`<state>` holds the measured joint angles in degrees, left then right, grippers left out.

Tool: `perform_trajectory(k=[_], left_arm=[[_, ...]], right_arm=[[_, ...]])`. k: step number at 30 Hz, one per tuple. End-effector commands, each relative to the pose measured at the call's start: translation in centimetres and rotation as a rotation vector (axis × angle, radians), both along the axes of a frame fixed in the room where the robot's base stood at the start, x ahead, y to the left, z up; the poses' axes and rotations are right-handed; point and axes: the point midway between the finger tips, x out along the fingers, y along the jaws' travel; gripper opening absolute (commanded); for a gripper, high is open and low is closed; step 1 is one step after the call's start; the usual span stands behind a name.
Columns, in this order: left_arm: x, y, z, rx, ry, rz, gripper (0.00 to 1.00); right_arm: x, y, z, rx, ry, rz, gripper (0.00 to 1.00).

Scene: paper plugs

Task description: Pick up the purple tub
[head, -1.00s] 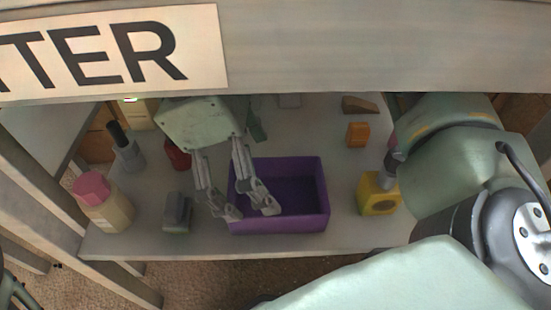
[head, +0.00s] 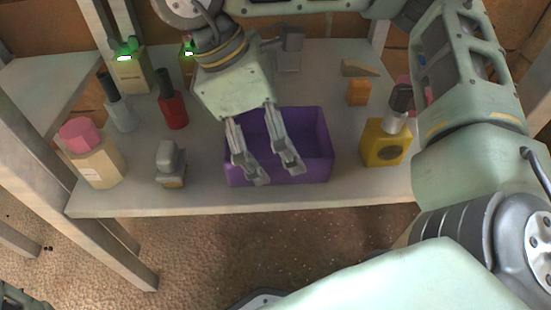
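The purple tub (head: 318,160) is an open rectangular box standing upright near the front edge of the table, in the middle of the head view. The fingers hide part of the tub's inside and front wall. I cannot tell whether they touch it. My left gripper is not in view.
The table (head: 330,197) holds a yellow bottle (head: 385,143) right of the tub and an orange block (head: 358,92) behind. To the left stand a grey dispenser (head: 171,165), a red bottle (head: 172,108), a pink-capped bottle (head: 93,155) and a grey bottle (head: 121,112).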

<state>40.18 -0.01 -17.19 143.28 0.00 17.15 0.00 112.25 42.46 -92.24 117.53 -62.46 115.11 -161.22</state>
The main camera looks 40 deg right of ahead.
Motion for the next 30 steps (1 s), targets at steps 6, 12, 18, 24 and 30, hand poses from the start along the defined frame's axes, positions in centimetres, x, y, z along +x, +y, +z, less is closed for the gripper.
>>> perform_trajectory(k=[6,12,18,24,30], left_arm=[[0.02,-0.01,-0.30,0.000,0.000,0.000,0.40],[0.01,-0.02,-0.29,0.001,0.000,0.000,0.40],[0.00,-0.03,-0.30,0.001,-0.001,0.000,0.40],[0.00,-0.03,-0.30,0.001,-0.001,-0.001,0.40],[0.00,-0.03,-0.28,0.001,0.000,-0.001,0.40]], right_arm=[[0.15,-0.37,-0.27,0.000,0.000,0.000,1.00],[0.13,-0.34,-0.25,0.000,0.000,0.000,0.91],[0.12,-0.33,-0.27,0.000,0.000,0.000,0.74],[0.12,-0.32,-0.26,0.000,0.000,0.000,0.61],[0.10,-0.28,-0.26,0.000,0.000,0.001,0.61]])
